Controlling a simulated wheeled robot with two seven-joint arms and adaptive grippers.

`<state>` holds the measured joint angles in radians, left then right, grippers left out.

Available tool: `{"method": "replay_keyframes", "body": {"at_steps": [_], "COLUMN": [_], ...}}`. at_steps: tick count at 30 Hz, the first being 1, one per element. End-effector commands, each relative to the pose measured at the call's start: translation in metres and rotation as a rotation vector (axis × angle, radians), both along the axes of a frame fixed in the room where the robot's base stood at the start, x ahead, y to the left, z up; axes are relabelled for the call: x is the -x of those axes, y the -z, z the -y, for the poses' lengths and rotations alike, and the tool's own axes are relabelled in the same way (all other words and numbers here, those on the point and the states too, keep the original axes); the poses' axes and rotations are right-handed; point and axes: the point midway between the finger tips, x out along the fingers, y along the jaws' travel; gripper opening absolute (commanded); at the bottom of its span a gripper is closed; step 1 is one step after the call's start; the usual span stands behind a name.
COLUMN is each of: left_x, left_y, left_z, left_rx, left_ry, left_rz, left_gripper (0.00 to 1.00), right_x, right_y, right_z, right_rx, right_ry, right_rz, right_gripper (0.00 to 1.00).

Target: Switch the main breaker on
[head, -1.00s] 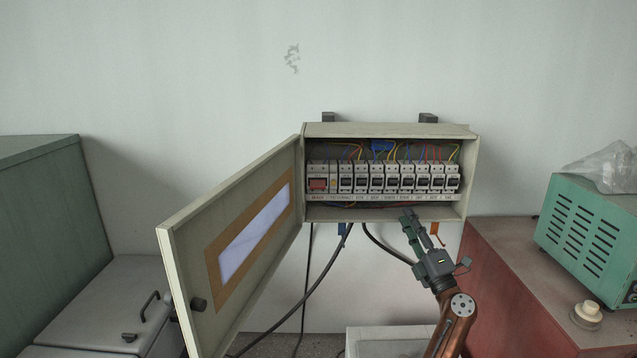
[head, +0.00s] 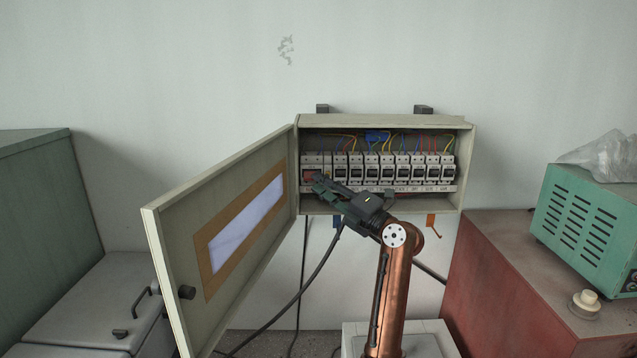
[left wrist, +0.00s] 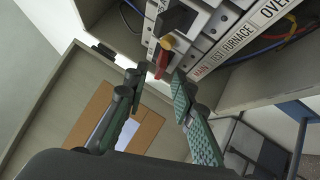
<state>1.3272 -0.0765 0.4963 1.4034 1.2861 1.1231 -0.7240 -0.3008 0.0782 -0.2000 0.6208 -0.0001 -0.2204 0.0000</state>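The breaker box (head: 385,122) is open on the wall, with a row of breakers inside. The main breaker (head: 308,175) is at the left end of the row; a bit of its red handle shows behind my gripper. My left gripper (head: 318,186) is in front of it, fingers pointing left into the box. In the left wrist view its fingers (left wrist: 158,82) are apart with nothing between them. A red handle (left wrist: 168,43) with a yellow part lies just beyond the fingertips, near the MAIN label (left wrist: 201,72). I cannot tell whether they touch. My right gripper is not in view.
The box door (head: 170,255) stands open to the left. Other breakers (head: 405,168) sit to the right of the main one. Black cables (head: 318,268) hang below the box. A red cabinet (head: 500,270) with a green unit (head: 590,225) stands at the right.

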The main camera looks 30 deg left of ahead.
Motion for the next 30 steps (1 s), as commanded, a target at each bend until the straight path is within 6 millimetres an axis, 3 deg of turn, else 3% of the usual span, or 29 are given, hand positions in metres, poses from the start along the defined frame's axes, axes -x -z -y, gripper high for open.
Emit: {"method": "replay_keyframes", "body": {"at_steps": [4,13,24,30], "left_x": [-0.0025,-0.0034,-0.0033,-0.0033], "left_y": [-0.0028,-0.0026,-0.0026,-0.0023], "left_z": [-0.0112,-0.0132,-0.0128,-0.0129], "left_rx": [0.0,-0.001,-0.001,0.0], "left_ry": [0.0,0.002,0.002,0.001], "left_rz": [0.0,0.0,0.0,0.0], "left_gripper": [0.24,0.24,0.0,0.0], "right_x": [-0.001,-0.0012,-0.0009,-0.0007], "right_y": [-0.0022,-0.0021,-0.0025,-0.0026], "right_z": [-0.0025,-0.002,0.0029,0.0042], "right_rx": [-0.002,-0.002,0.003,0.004], "right_ry": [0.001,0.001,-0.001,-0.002], "right_rz": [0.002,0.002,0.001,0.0], "right_gripper": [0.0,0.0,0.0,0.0]}}
